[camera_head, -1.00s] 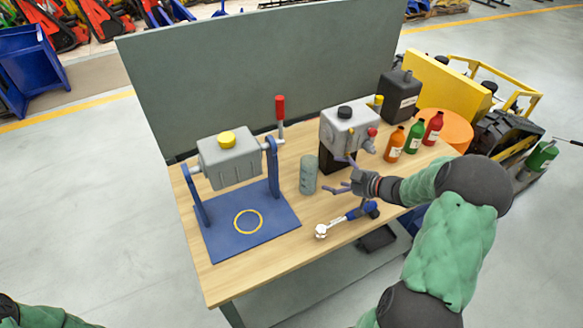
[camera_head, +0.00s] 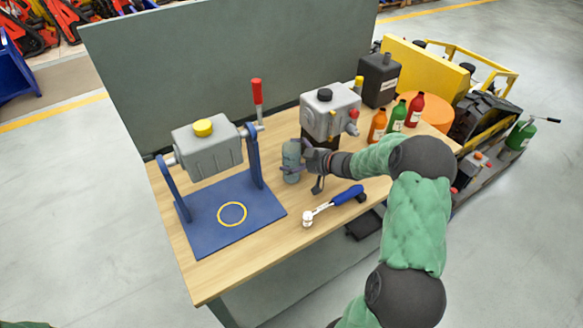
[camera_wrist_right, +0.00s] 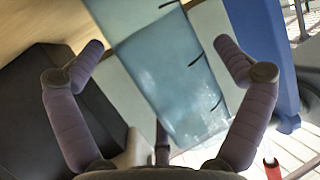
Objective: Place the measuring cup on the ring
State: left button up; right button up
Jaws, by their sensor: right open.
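The measuring cup (camera_head: 291,161) is a clear bluish-grey cylinder standing upright on the wooden table. My right gripper (camera_head: 293,168) is at the cup, with its fingers spread on either side of it. In the right wrist view the cup (camera_wrist_right: 172,75) lies between the two open fingers of my right gripper (camera_wrist_right: 165,70), and dark graduation marks show on it. The yellow ring (camera_head: 232,214) is marked flat on the blue base plate (camera_head: 206,236), left of the cup, and is empty. My left gripper is not in view.
A grey tank (camera_head: 208,150) hangs between blue posts above the plate's rear. A second grey tank (camera_head: 330,112) on a black stand is behind the cup. A blue-handled ratchet (camera_head: 333,204) lies in front. Several bottles (camera_head: 397,117) stand to the right.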

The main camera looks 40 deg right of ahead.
jog(key=shift+w, duration=0.1)
jog(key=c, duration=1.2)
jog(key=shift+c, duration=0.2)
